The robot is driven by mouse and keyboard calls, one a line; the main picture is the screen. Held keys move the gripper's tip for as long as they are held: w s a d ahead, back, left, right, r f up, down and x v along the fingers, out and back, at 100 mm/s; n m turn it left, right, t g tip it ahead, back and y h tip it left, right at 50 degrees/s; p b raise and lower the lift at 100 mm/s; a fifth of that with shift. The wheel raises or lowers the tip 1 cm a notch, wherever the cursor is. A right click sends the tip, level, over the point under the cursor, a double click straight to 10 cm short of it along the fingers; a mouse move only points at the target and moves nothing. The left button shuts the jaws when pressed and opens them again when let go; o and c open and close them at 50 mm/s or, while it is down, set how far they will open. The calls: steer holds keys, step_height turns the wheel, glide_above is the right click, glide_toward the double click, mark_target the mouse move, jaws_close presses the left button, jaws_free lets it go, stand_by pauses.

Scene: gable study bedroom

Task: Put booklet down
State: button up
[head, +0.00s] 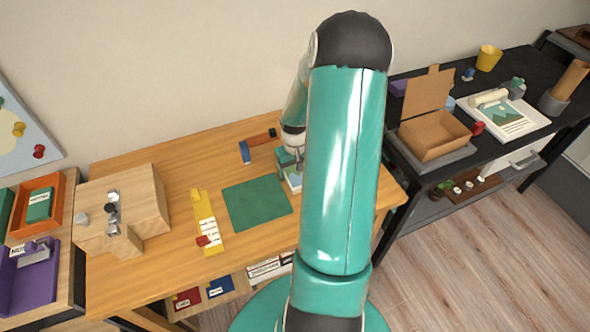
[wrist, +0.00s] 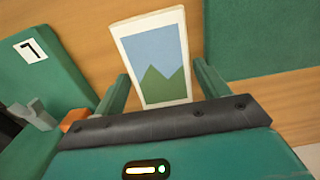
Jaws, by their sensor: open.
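The booklet (wrist: 153,50) has a white border and a picture of green hills under a blue sky. It appears to rest on the wooden desk (head: 165,180), in the wrist view between my gripper's fingers. My gripper (wrist: 160,86) is open, with a finger on each side of the booklet and narrow gaps beside it. In the head view part of the booklet (head: 293,181) shows just below my gripper (head: 289,162); my arm hides the rest. A green mat (head: 257,203) lies flat to the left of the booklet, bare.
A green numbered block (wrist: 42,62) stands close to the left finger. A yellow strip (head: 206,220) with a red clip (head: 207,240) and a wooden box (head: 150,195) are further left. A black bench (head: 535,70) is at right.

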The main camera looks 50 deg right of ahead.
mark_target(295, 173)
step_height(295, 173, up, 12)
stand_by(0.4)
